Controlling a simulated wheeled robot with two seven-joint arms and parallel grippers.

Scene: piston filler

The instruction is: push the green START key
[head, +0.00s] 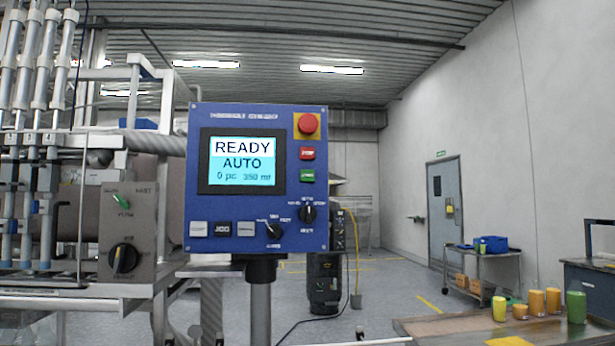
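The blue control panel (340,235) stands upright on a post in the middle of the head view. Its green key (307,176), which I take for START, is on the right side, below a red key (307,153). A red mushroom button (308,124) on a yellow plate sits above both. The lit screen (242,161) reads READY, AUTO, 0 pc and 350 ml. Neither of my grippers shows in the head view, so nothing of mine touches the panel.
Two black rotary switches (307,213) and a row of small keys (222,229) are near the green key. A grey switch box (127,215) and filler cylinders (42,70) are at left. A table (440,328) with several bottles is at lower right. Space before the panel looks clear.

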